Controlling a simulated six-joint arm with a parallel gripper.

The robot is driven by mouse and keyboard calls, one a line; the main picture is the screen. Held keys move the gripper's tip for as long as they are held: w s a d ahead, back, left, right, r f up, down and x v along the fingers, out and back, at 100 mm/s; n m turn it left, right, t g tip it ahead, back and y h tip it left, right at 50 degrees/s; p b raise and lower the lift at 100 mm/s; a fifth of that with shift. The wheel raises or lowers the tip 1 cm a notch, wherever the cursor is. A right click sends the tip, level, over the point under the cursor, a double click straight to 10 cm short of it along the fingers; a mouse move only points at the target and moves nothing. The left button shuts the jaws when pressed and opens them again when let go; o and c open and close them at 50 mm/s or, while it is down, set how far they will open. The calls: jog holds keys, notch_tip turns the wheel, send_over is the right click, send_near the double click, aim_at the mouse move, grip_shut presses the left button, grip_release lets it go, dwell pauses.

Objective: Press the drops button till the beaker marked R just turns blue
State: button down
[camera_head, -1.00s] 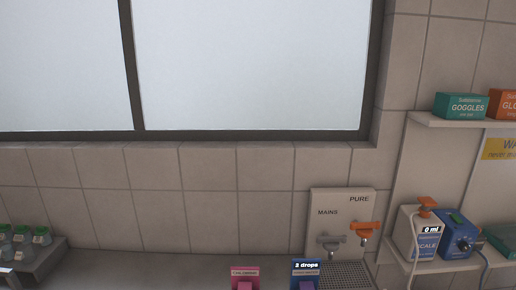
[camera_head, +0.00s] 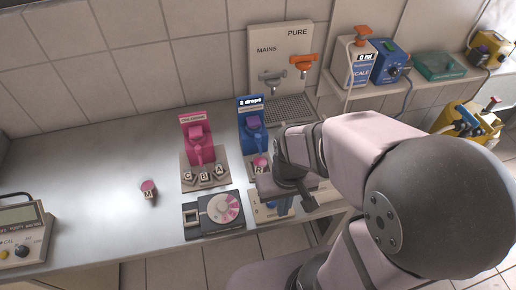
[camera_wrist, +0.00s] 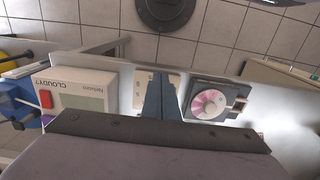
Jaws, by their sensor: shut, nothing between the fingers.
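The blue drops dispenser (camera_head: 251,104) stands at the back of the bench in the head view, its display reading "2 drops". Its purple button (camera_head: 253,122) faces front and is uncovered. The beaker marked R (camera_head: 260,163) sits below its spout, its contents pink; my arm is close on its right. My gripper (camera_head: 283,206) is in front and to the right of that beaker, apart from the button. In the wrist view, its blue-grey fingers (camera_wrist: 165,80) are together and empty, over a pale plate with holes (camera_wrist: 141,88).
A pink dispenser (camera_head: 195,130) with beakers C, B and A stands left of the blue one. A beaker marked M (camera_head: 149,189) holds pink liquid. A colour dial (camera_head: 222,208) lies in front. Taps (camera_head: 300,65) and a draining grid (camera_head: 290,106) are behind. The left bench is mostly clear.

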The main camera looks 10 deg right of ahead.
jog(key=w+f, duration=0.1)
jog(key=w, duration=0.2)
jog(key=w+b, duration=0.1)
jog(key=w, duration=0.2)
jog(key=w+f+b, duration=0.1)
jog(key=w, duration=0.2)
jog(key=shift+w+f, duration=0.3)
jog(key=shift+w, duration=0.05)
jog(key=w+r+t, duration=0.2)
jog(key=w+r, duration=0.5)
jog(key=w, duration=0.2)
jog(key=w+r+t, duration=0.2)
jog(key=w+r, duration=0.4)
jog(key=w, duration=0.4)
notch_tip(320, 180, up, 6)
jog(key=shift+s+g+b, duration=0.25)
jog(key=shift+g+b, duration=0.1)
jog(key=shift+g, duration=0.05)
